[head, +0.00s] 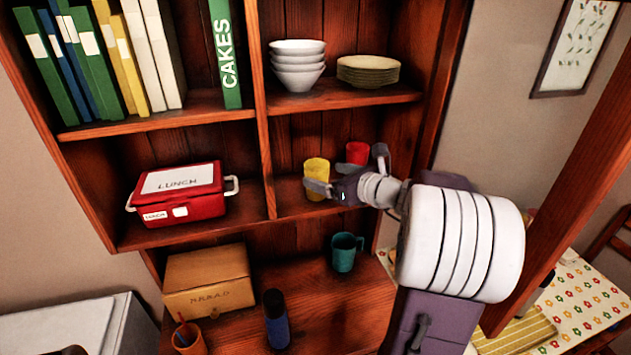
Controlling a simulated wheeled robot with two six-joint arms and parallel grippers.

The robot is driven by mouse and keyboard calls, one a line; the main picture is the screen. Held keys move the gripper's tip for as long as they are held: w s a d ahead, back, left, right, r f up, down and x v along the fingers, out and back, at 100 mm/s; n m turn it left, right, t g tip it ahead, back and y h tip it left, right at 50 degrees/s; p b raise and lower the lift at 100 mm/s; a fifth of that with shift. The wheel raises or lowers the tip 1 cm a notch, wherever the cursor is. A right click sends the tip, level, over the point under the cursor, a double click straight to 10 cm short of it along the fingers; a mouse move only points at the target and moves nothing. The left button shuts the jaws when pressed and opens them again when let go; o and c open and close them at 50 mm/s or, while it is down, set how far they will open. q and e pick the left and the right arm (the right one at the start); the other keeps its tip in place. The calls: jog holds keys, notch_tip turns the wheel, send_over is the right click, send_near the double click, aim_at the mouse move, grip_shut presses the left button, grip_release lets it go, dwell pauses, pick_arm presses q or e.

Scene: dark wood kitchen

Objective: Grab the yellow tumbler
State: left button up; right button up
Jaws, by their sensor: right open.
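The yellow tumbler (317,171) stands upright on the middle right shelf of the wooden cabinet. My right gripper (338,172) comes in from the right and is open beside it. One finger overlaps the tumbler's lower front in the picture; I cannot tell whether it touches. The other finger is up and to the right, in front of a red cup (357,152) that stands behind and is partly hidden. My left gripper is not in view.
The shelf (290,205) has an upright divider left of the tumbler, with a red lunch box (180,194) beyond it. White bowls (298,66) and plates (368,71) stand above. A teal mug (345,252), a bread box (208,280) and a dark blue bottle (276,320) stand below.

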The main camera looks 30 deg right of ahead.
aim_at(327, 174)
jog(key=w, duration=0.1)
jog(key=w+f, duration=0.1)
jog(key=w+d, duration=0.1)
jog(key=shift+d+f+p, duration=0.1)
jog(key=shift+f+p, duration=0.2)
jog(key=shift+p, duration=0.1)
jog(key=x, duration=0.2)
jog(key=shift+w+a+f+p, duration=0.1)
jog(key=shift+w+a+p, duration=0.15)
jog(key=shift+w+p, duration=0.1)
jog(key=shift+a, duration=0.45)
jog(key=shift+w+d+f, duration=0.1)
jog(key=shift+d, duration=0.25)
jog(key=c, duration=1.3)
jog(key=shift+a, duration=0.15)
jog(key=shift+c, duration=0.7)
pick_arm(q)
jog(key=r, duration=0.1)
jog(key=p, duration=0.1)
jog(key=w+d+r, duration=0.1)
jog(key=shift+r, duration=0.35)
pick_arm(e)
notch_tip(327, 174, up, 10)
